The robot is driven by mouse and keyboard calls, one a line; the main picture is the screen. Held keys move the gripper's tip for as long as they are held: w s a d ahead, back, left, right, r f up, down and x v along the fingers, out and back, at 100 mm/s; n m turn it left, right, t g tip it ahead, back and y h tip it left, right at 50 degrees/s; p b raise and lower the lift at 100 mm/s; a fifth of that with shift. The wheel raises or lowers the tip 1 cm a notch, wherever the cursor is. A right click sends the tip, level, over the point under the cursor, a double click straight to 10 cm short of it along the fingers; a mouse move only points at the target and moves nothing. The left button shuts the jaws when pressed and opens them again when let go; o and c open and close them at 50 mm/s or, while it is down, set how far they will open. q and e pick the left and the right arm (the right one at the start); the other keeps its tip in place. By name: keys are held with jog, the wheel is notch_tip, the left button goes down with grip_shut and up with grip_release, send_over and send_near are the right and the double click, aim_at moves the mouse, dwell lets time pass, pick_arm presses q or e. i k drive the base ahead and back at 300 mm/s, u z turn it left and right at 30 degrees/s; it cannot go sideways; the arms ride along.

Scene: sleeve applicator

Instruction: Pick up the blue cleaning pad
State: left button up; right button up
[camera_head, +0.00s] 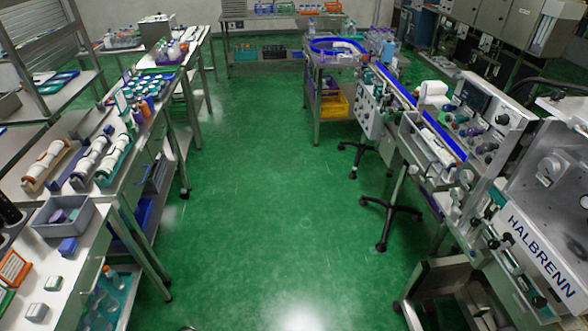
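A small blue block (68,247), which looks like the blue cleaning pad, lies on the left bench top (75,280). It is just in front of the grey bin (45,228), near the bench's right edge. Neither of my grippers can be made out in the head view. No gripper is seen at the blue block.
Small boxes (38,310) and an orange-framed card (14,268) lie nearer on the left bench. White rolls in trays (92,158) stand farther back. The green floor aisle (260,200) is clear. The HALBRENN machine (535,250) and stools (385,215) line the right.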

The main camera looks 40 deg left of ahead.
aim_at(68, 247)
jog(key=u, duration=3.2)
